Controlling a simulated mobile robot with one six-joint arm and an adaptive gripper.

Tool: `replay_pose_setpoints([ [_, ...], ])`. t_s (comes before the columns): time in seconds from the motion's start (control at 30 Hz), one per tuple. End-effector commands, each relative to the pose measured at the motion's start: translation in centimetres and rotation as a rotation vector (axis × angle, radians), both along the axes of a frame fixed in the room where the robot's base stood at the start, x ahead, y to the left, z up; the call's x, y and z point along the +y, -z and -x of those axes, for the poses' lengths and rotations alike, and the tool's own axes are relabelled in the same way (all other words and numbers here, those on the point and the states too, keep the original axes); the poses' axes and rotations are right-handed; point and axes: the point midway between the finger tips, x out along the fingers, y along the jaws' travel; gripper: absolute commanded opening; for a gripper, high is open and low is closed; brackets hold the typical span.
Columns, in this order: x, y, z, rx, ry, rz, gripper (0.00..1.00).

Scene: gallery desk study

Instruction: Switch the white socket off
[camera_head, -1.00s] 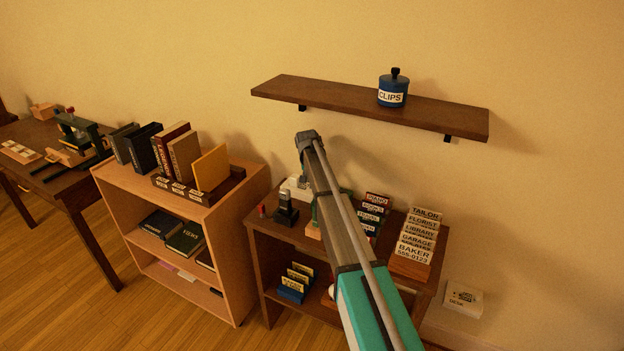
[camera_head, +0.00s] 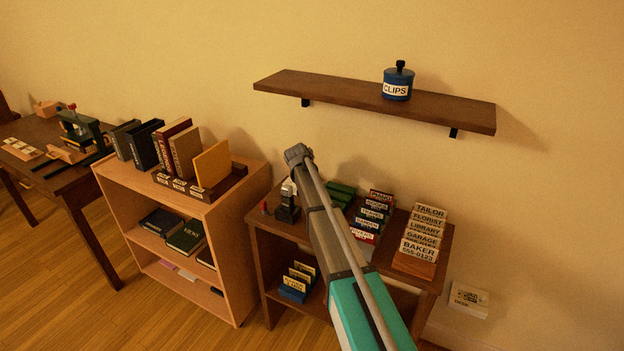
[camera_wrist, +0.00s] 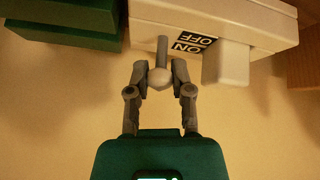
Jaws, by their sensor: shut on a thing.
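The white socket (camera_wrist: 260,25) is at the upper right of the wrist view, with a black ON/OFF label (camera_wrist: 193,44) and a pale block (camera_wrist: 230,63) sticking out of its face. Which label word the lever stands at I cannot tell.
A green block (camera_wrist: 65,35) sits close left of the socket. The low table (camera_head: 263,240) holds a dark stamp (camera_head: 288,208), card racks and a sign stack (camera_head: 421,240). A wall shelf (camera_head: 330,92) with a blue clips jar (camera_head: 397,84) hangs above. A bookcase (camera_head: 225,225) stands left.

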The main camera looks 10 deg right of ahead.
Motion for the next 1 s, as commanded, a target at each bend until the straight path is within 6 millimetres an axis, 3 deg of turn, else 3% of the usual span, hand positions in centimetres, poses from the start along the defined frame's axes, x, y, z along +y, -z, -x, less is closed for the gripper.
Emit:
replay_pose_setpoints([
  [0.1,-0.04,0.02,0.04,0.002,0.001,0.0,0.0],
  [0.13,-0.04,0.02,0.04,0.002,0.001,0.0,0.34],
  [0.3,-0.01,0.0,-0.01,0.001,0.0,0.0,0.65],
  [1.0,-0.22,-0.23,-0.49,0.056,0.0,-0.04,0.65],
])
